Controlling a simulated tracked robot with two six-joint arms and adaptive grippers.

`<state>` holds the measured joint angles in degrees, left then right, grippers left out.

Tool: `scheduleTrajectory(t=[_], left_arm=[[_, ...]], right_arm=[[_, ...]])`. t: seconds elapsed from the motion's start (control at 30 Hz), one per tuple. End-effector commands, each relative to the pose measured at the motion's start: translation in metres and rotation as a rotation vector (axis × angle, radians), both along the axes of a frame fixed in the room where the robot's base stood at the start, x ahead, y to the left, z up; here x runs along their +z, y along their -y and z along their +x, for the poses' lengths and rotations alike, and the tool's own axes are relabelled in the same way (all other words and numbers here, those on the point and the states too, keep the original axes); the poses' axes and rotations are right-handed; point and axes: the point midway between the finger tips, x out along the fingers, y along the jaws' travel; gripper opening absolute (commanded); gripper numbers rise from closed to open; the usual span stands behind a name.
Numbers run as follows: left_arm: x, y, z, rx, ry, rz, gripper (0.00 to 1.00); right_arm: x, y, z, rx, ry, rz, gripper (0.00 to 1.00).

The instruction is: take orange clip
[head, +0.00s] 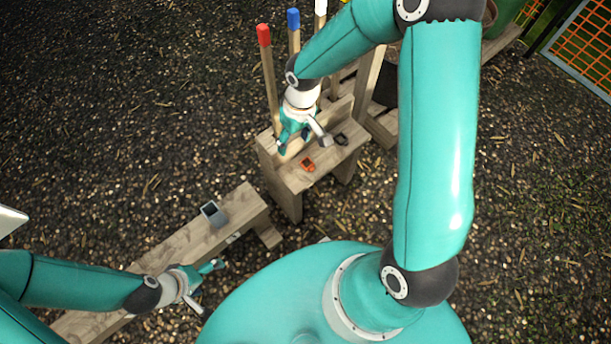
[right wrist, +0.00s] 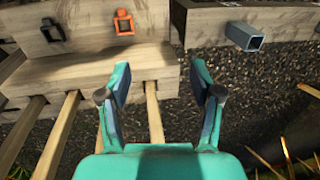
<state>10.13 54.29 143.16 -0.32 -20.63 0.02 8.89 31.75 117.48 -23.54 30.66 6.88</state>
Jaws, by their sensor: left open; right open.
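The orange clip (head: 307,163) lies on the top of a small wooden stand (head: 318,172) in the head view. In the right wrist view the orange clip (right wrist: 124,23) shows near the top edge, beyond the left fingertip. My right gripper (head: 304,144) is above the back of the stand, beside the clip. In its wrist view the right gripper (right wrist: 160,68) is open with nothing between its fingers. My left gripper (head: 209,288) is open and empty, near the long low beam at lower left, away from the clip.
A black clip (head: 341,139) lies near the orange one, also in the right wrist view (right wrist: 52,29). Stakes with red (head: 264,35), blue (head: 293,18) and white (head: 320,7) tips stand behind. A grey tube (head: 214,213) lies on the low beam (head: 185,250).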

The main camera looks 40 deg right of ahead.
Motion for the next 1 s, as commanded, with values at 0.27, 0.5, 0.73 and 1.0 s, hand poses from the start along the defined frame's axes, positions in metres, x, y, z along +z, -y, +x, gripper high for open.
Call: scheduleTrajectory(t=[0.27,0.5,0.73,1.0], left_arm=[[-0.051,0.0,0.0,0.0,0.001,0.0,0.88],[-0.061,0.0,0.0,0.0,0.001,0.0,0.88],[-0.075,0.0,0.0,0.0,0.001,0.0,0.88],[-0.083,0.0,0.0,0.0,0.001,0.0,0.88]], right_arm=[[-0.002,0.048,0.015,0.0,-0.003,-0.132,0.65],[-0.031,0.051,0.014,-0.001,-0.011,-0.142,0.65],[-0.082,0.051,0.013,0.0,-0.011,-0.141,0.65],[-0.112,0.051,0.014,-0.002,-0.007,-0.141,0.65]])
